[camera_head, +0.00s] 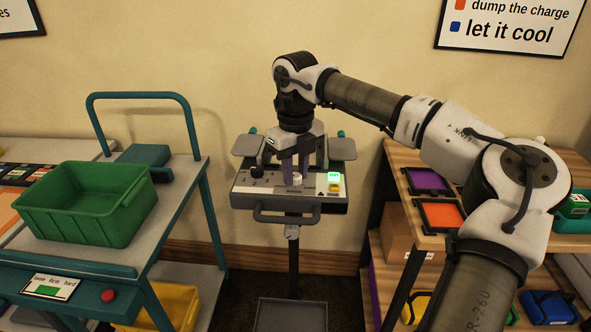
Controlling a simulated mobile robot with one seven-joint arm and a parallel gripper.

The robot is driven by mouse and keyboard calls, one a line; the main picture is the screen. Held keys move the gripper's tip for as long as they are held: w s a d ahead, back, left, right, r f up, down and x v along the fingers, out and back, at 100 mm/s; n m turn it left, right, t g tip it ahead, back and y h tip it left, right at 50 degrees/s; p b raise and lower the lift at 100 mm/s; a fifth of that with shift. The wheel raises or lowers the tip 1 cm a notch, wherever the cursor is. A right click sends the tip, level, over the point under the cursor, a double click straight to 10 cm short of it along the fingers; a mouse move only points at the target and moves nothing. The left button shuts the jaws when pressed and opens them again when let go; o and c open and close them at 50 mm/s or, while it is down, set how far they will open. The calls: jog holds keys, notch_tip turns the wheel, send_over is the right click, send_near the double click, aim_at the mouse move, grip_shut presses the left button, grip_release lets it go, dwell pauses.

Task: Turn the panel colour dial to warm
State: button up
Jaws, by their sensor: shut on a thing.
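The panel (245,199) is a grey box on a dark stand at the middle of the view. It has a front handle and small grey flaps at its top left and right. A small pale dial (297,179) stands on its top face. My gripper (296,176) points straight down over the panel, its fingers shut on the dial. The fingers hide part of the dial, and I cannot read its marks or which setting it points to. A lit green display (334,177) sits right of the dial, with a yellow part (334,188) below it. A dark knob (257,171) is at the left.
A teal cart (200,170) with a green crate (85,225) stands to the left. A wooden shelf (400,160) with purple and orange trays is at the right, behind my arm. A grey tray (290,314) lies on the floor below the panel. The wall is close behind.

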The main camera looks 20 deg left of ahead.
aim_at(296, 175)
jog(key=o, duration=1)
notch_tip(296, 175, up, 14)
jog(key=shift+b, duration=0.35)
jog(key=shift+f, duration=0.1)
